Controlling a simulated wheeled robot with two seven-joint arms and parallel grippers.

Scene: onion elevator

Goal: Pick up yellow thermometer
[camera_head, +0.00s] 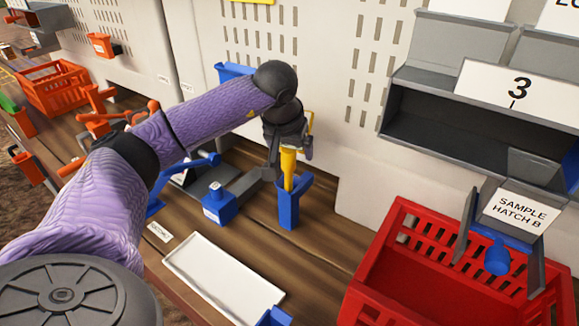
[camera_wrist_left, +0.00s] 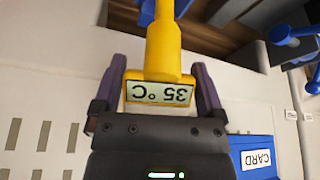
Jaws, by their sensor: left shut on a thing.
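The yellow thermometer (camera_head: 288,165) stands upright with its lower end in or just at the blue holder (camera_head: 289,203) on the wooden table; I cannot tell how deep it sits. My left gripper (camera_head: 290,146) reaches down to it from above and is shut on its top. In the left wrist view the thermometer (camera_wrist_left: 163,55) lies between the two fingers of my left gripper (camera_wrist_left: 160,88), and its display reads 35 °C upside down. My right gripper is not in view.
A white tray (camera_head: 222,284) lies in front. A perforated wall (camera_head: 330,120) rises close behind.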

